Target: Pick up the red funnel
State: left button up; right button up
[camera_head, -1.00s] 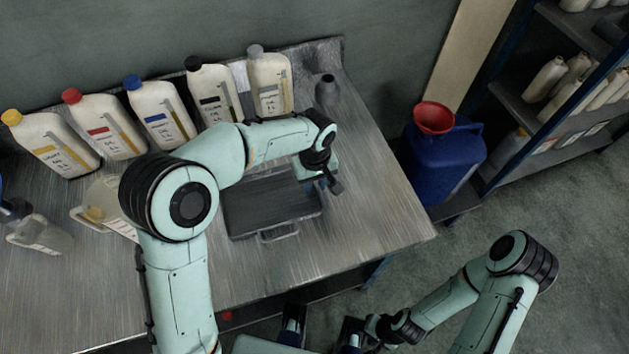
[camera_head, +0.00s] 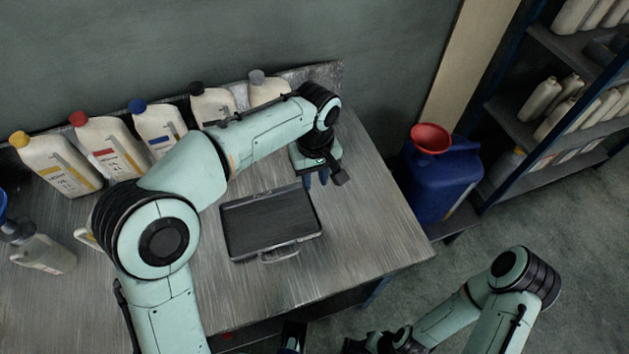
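The red funnel (camera_head: 431,138) sits on top of the blue canister (camera_head: 437,180), to the right of the metal table. My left gripper (camera_head: 318,181) points down over the right part of the table, left of the funnel and well apart from it. Its fingertips are small and partly hidden by the wrist, so I cannot tell how far apart they are.
A dark tray-like case (camera_head: 270,222) lies on the metal table (camera_head: 375,235). Several bottles with coloured caps, such as the red-capped bottle (camera_head: 108,146), stand along the back. A shelf (camera_head: 520,125) with white bottles stands at the right. The table's right part is clear.

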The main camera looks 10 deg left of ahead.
aim_at(429, 138)
jog(key=k, duration=1)
